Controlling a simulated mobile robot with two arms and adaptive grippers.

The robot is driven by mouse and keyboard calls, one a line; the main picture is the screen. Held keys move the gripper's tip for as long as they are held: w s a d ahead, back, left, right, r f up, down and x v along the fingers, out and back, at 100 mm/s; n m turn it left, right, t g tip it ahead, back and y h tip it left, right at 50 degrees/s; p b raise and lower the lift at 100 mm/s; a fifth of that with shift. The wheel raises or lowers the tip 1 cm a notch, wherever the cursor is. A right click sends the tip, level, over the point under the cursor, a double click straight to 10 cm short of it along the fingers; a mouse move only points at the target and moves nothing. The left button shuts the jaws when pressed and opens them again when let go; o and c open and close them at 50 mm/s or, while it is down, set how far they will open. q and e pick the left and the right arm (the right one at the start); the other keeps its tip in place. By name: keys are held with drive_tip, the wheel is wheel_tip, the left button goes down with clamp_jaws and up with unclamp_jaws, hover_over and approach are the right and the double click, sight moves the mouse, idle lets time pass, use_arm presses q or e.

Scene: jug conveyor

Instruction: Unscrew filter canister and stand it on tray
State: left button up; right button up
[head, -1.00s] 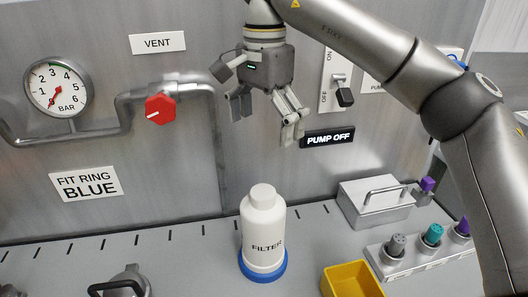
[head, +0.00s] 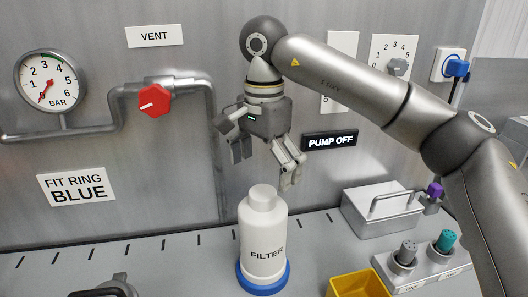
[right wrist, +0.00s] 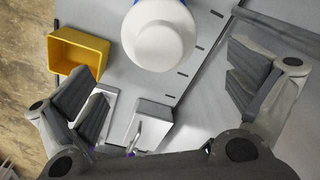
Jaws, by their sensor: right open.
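The white filter canister (head: 263,228), marked FILTER, stands upright on the bench with a blue ring (head: 263,279) around its base. My right gripper (head: 264,165) is open and empty above the canister, fingers pointing down, apart from it in the head view. In the right wrist view the canister (right wrist: 158,40) shows from above, beyond the open fingers (right wrist: 170,95) and roughly between them. The blue ring is mostly hidden under the canister there. I cannot single out a tray for certain.
A yellow bin (head: 357,285) stands right of the canister. A metal box with a handle (head: 385,212) and a holder with coloured plugs (head: 425,268) are further right. The wall behind carries a red vent valve (head: 154,101), a gauge (head: 50,82) and a PUMP OFF sign (head: 330,140).

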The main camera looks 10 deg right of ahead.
sight(264, 190)
wheel_tip(264, 190, down, 7)
drive_tip(key=shift+r+p, duration=0.1)
drive_tip(key=shift+p, duration=0.4)
